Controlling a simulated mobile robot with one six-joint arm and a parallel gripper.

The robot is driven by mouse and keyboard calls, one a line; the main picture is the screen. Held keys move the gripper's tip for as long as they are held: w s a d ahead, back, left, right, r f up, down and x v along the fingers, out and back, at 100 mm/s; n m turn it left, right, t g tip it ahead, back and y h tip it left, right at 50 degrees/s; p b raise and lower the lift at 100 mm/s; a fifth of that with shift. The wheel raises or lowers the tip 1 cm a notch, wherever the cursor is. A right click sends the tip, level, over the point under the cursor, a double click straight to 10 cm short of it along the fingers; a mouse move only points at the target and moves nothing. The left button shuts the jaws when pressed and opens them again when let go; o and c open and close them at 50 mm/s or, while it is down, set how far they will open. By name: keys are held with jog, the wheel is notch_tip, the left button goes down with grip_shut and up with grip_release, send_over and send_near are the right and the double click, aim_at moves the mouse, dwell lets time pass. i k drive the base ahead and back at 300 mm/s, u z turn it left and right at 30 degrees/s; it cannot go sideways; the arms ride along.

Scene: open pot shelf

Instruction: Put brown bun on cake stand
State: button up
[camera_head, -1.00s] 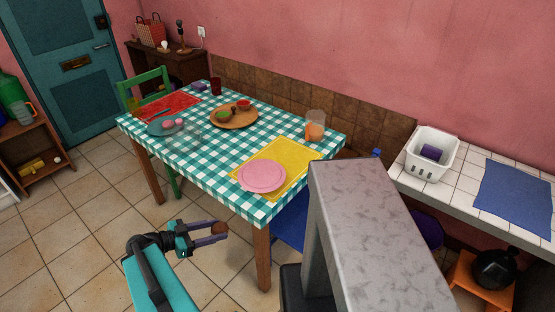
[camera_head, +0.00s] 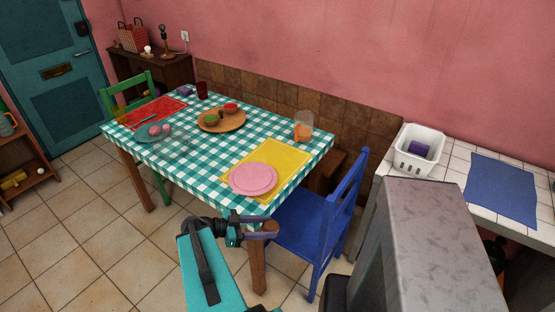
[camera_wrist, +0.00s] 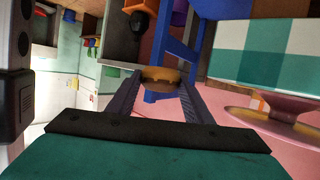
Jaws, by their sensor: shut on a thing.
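My gripper (camera_head: 266,225) is shut on the brown bun (camera_wrist: 160,76), which sits between the two fingertips in the wrist view. In the head view the brown bun (camera_head: 271,227) shows small at the fingertips, in front of the table's near corner. The pink cake stand (camera_head: 253,179) stands on the yellow mat at the near right end of the table. Its top is bare. In the wrist view the cake stand (camera_wrist: 287,110) shows at the right edge, apart from the bun.
A blue chair (camera_head: 310,222) stands at the table's right side. Tiled floor is open at left.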

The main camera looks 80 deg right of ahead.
aim_at(253, 177)
jog(key=z, duration=0.35)
jog(key=k, duration=0.75)
jog(key=u, duration=0.35)
jog(key=i, duration=1.7)
jog(key=z, duration=0.45)
